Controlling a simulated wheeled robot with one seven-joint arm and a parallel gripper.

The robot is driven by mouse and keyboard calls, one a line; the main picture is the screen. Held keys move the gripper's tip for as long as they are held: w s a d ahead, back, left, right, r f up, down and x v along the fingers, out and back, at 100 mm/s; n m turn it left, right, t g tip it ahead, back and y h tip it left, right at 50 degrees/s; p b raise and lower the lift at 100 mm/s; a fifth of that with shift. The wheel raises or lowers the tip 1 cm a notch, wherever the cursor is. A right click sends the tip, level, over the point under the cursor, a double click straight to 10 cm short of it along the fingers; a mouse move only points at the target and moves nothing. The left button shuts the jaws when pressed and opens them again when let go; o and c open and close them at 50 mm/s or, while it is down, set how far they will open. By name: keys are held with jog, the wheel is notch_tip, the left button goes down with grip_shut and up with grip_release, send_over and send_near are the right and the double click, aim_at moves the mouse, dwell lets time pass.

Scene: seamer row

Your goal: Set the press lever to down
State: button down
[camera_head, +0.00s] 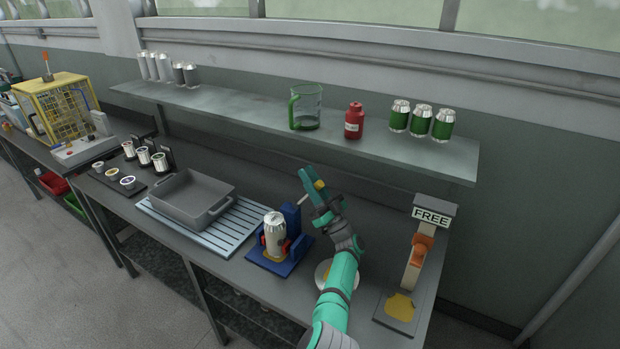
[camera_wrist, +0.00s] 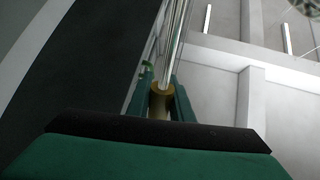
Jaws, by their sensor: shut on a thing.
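A blue press (camera_head: 291,217) stands on the bench with a silver can (camera_head: 275,228) upright in it, between red pieces. A thin metal lever rises from the press, tilted up to the right, to a yellow-brass knob (camera_head: 319,185). My gripper (camera_head: 315,187) is shut on this knob, above and right of the press. In the wrist view the brass knob (camera_wrist: 161,101) sits between my green fingers, and the bright lever rod (camera_wrist: 174,45) runs away from it. The lever's pivot is not clear to see.
A grey tray (camera_head: 184,201) on a slatted rack (camera_head: 219,243) stands left of the press. A stand with a FREE sign (camera_head: 431,215) and an orange part is at right. A pale round item (camera_head: 323,272) is partly hidden by my arm. The shelf (camera_head: 235,113) above holds cans, a jug and a red bottle.

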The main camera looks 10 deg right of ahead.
jog(key=c, duration=1.6)
grip_release()
jog(key=shift+o, duration=0.2)
jog(key=shift+a, duration=0.1)
jog(key=shift+v, duration=0.75)
jog(key=s+d, duration=0.6)
jog(key=s, duration=0.3)
jog(key=shift+s+d, duration=0.2)
jog(key=shift+s, duration=0.2)
jog(key=shift+r, duration=0.1)
